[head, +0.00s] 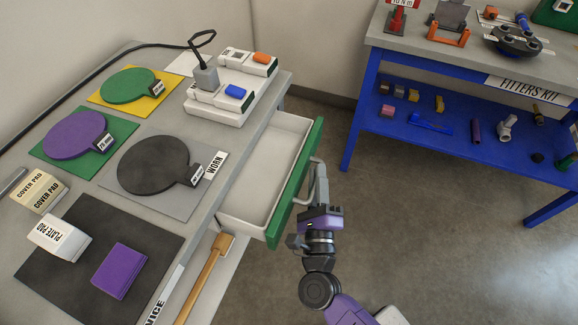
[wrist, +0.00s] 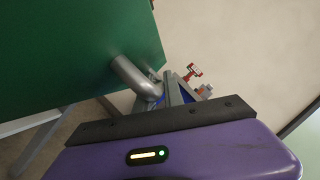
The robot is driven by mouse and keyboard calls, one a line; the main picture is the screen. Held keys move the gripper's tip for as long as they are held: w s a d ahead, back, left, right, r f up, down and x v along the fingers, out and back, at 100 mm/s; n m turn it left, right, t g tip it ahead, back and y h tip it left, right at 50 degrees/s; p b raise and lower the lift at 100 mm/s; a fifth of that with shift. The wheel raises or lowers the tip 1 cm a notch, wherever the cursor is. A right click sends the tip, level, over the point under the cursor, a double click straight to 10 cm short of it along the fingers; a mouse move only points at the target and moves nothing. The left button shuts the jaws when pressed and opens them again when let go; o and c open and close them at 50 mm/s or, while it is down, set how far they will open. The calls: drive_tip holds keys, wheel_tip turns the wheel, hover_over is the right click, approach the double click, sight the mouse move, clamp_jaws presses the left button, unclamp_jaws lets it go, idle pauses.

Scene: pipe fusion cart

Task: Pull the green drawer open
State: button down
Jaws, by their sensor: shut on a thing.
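The green drawer front (head: 296,190) stands out from the right side of the grey cart, and the drawer's white inside (head: 262,165) shows and looks empty. A grey bar handle (head: 320,180) is fixed to the front. My gripper (head: 320,205) is at the handle's near end, shut on it. In the wrist view the green front (wrist: 75,60) fills the upper left, and the curved end of the handle (wrist: 135,77) runs down to my gripper (wrist: 165,105). The fingertips are mostly hidden there by the purple gripper body.
The cart top (head: 160,220) holds coloured discs, pads and a white charger (head: 225,100). A wooden-handled tool (head: 205,275) lies below the top, near the drawer. A blue workbench (head: 440,110) stands at the back right. The floor (head: 400,220) right of the drawer is clear.

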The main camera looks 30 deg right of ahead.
drive_tip(key=s+d+b, duration=0.1)
drive_tip(key=s+d, duration=0.4)
drive_tip(key=s, duration=0.2)
drive_tip(key=shift+s+d, duration=0.2)
drive_tip(key=shift+s, duration=0.05)
drive_tip(key=c, duration=1.7)
unclamp_jaws()
drive_tip(key=b+v, duration=0.1)
drive_tip(key=v, duration=0.6)
drive_tip(key=shift+s+a+f, duration=0.1)
drive_tip(key=shift+s+a, duration=0.1)
drive_tip(key=shift+s, duration=0.1)
